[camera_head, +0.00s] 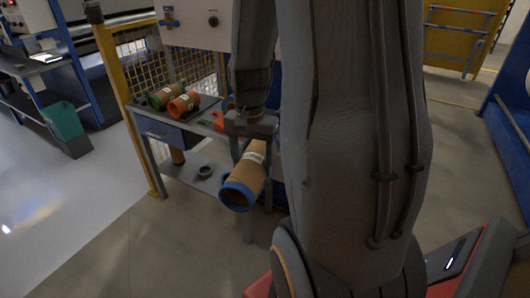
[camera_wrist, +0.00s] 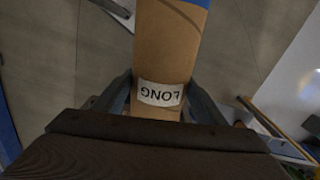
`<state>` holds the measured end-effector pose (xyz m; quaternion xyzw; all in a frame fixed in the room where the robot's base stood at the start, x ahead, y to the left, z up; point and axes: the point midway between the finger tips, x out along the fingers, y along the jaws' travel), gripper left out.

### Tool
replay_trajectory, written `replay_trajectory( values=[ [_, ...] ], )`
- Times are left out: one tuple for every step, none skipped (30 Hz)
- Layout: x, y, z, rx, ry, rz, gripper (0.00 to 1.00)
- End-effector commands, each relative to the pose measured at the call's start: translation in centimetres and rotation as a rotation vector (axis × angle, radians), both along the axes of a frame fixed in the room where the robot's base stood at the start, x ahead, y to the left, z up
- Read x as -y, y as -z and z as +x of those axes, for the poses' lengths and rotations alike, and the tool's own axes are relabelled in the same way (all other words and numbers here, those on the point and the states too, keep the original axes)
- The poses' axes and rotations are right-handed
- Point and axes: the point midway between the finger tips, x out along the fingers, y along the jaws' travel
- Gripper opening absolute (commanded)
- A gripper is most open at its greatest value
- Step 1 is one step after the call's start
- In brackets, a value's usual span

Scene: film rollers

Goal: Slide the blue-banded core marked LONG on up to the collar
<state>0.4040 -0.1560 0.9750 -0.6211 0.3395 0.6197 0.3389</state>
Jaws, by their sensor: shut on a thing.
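The blue-banded core (camera_head: 254,165) is a brown cardboard tube with a blue band at its open near end. A white label on it reads LONG, upside down in the wrist view (camera_wrist: 170,50). My gripper (camera_head: 250,125) is shut on the core around the label, with one finger on each side in the wrist view (camera_wrist: 158,95). The core hangs tilted in the air in front of the table, its blue end low and toward the camera. Its far end is hidden by my gripper. I cannot make out the roller or collar in these views.
A grey table (camera_head: 155,122) stands behind, holding a green-banded core (camera_head: 160,97) and an orange-banded core (camera_head: 184,104). A dark ring (camera_head: 204,172) lies on its lower shelf. A yellow post (camera_head: 122,90) and mesh stand at left. Open floor (camera_head: 90,215) lies at front left.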

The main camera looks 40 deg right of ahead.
Motion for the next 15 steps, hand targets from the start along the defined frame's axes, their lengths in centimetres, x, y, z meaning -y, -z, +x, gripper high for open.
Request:
replay_trajectory(
  values=[
    [0.5,-1.5,-0.8,0.006,0.044,-0.002,0.34],
    [0.7,-2.1,-1.3,0.005,0.067,-0.003,0.34],
    [0.9,-2.7,-1.9,0.003,0.094,-0.001,0.34],
    [1.0,-3.2,-2.3,0.005,0.112,-0.002,0.34],
    [1.1,-3.5,-2.6,0.003,0.127,0.0,0.34],
    [1.2,-4.0,-3.0,0.004,0.145,-0.001,0.34],
    [1.3,-4.2,-3.2,0.003,0.155,0.0,0.34],
    [1.3,-4.4,-3.4,0.002,0.163,-0.001,0.34],
    [1.3,-4.6,-3.5,0.002,0.171,0.0,0.34],
    [1.4,-4.6,-3.6,0.002,0.175,0.0,0.34],
    [1.5,-4.7,-3.7,0.0,0.178,0.0,0.34],
    [1.6,-4.7,-3.6,0.0,0.18,0.0,0.34],
    [1.7,-4.7,-3.6,0.0,0.181,0.0,0.34],
    [1.9,-4.7,-3.5,0.0,0.182,0.0,0.34],
    [2.2,-4.6,-3.4,0.0,0.182,0.0,0.34]
  ],
)
